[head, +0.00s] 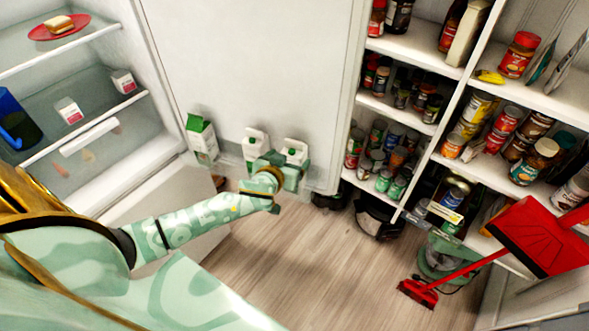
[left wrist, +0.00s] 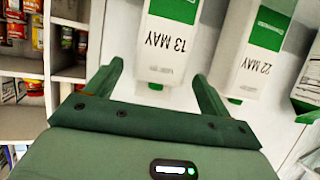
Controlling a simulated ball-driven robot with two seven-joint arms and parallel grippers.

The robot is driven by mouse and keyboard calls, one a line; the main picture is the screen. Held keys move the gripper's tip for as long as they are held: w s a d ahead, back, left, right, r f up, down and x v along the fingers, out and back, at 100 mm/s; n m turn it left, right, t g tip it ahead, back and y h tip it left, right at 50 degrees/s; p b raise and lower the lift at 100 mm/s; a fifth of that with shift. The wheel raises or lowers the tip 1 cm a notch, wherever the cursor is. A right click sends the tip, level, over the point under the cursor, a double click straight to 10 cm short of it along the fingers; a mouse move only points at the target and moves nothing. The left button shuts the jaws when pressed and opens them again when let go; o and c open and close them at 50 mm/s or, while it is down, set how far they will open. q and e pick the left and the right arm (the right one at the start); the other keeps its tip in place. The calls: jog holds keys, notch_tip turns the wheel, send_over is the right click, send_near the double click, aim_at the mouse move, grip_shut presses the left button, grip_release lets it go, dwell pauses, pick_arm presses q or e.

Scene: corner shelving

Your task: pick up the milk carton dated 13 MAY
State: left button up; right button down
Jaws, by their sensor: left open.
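The milk carton marked 13 MAY (left wrist: 165,45) is white with a green panel and appears upside down in the left wrist view. It is the rightmost of three cartons on the fridge door in the head view, where its top (head: 295,148) shows above my gripper. My left gripper (head: 290,168) is open in front of it and hides its lower part. In the left wrist view the fingers of my left gripper (left wrist: 159,70) point at the carton, one towards each side. I cannot tell whether they touch it. My right gripper is not in view.
A carton marked 22 MAY (left wrist: 255,50) stands beside it, the middle one (head: 254,143) in the head view. A greener carton (head: 202,138) stands further left. The open fridge (head: 125,65) is at left. Pantry shelves (head: 425,60) and a red dustpan (head: 540,235) are at right.

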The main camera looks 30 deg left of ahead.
pick_arm(q)
jog(key=b+x, duration=0.1)
jog(key=x, duration=0.4)
jog(key=shift+s+d, duration=0.1)
jog(key=shift+s, duration=0.05)
jog(key=shift+c, duration=0.6)
jog(key=shift+r, duration=0.1)
grip_shut()
